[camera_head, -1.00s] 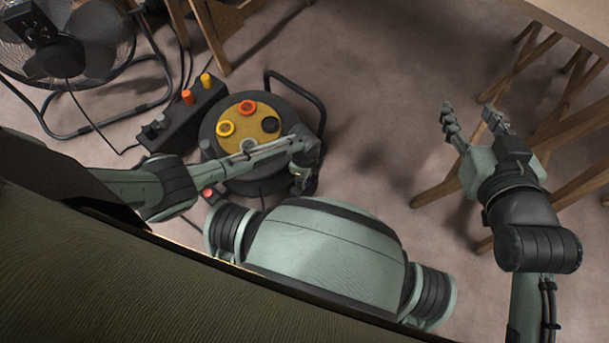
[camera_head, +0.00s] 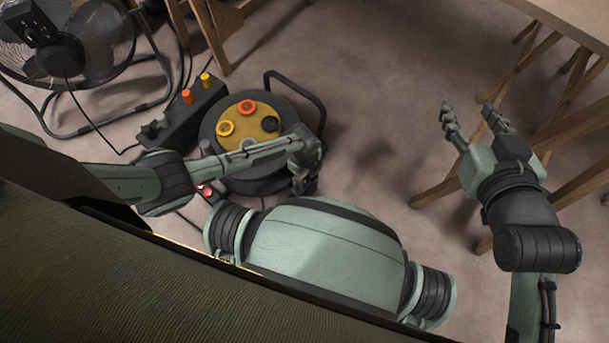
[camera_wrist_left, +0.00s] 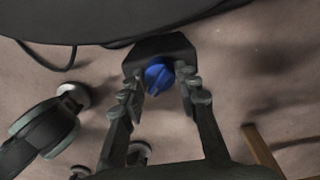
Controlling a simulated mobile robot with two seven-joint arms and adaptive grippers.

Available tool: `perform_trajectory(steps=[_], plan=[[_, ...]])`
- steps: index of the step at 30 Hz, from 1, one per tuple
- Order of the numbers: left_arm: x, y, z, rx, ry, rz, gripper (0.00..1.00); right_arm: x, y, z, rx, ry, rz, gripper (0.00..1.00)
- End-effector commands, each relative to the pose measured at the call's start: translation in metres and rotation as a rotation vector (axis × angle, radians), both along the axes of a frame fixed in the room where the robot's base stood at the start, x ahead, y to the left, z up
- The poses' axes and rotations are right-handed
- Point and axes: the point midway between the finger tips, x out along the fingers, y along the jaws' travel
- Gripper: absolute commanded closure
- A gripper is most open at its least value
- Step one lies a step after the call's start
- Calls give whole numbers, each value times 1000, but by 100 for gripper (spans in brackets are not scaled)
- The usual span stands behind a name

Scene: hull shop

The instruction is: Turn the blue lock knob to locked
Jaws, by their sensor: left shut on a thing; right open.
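The blue lock knob (camera_wrist_left: 158,77) shows in the left wrist view, on a dark block (camera_wrist_left: 163,47) at the edge of a large round dark body. My left gripper (camera_wrist_left: 160,80) has its fingertips on both sides of the knob and is shut on it. In the head view my left gripper (camera_head: 303,182) is at the right front edge of the cable reel (camera_head: 207,128); the knob is hidden there by the gripper and wrist. My right gripper (camera_head: 475,122) is open and empty, out over the floor to the right.
The reel's yellow top (camera_head: 240,138) carries orange, yellow and black sockets. A black handle (camera_head: 318,92) rises behind it. A dark power box (camera_head: 180,122) with plugs and a fan (camera_head: 75,45) stand left. Wooden trestle legs (camera_head: 560,100) stand right. Floor between reel and trestles is clear.

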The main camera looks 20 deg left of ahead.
Motion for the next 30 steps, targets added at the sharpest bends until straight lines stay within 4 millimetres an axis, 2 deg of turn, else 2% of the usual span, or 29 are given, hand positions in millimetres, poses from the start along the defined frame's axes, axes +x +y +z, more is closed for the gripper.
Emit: perform_trajectory(steps=[1, 5, 6, 17, 23, 30], plan=[[0, -1, 0, -1, -1, -2, 65, 0, 0, 0, 0, 0, 0, 52], [0, -1, 0, 0, 0, -1, 49, 0, 0, 0, 0, -1, 0, 52], [0, -1, 0, 0, 0, -1, 48, 0, 0, 0, 0, -1, 0, 52], [0, 0, 5, -1, -2, -1, 48, 1, 0, 1, 0, -3, 1, 52], [0, 0, 31, -1, -3, -2, 48, 0, 0, 0, 0, -2, 1, 52], [1, 0, 82, -1, -4, -2, 48, 0, 0, 0, 0, -1, 0, 52]])
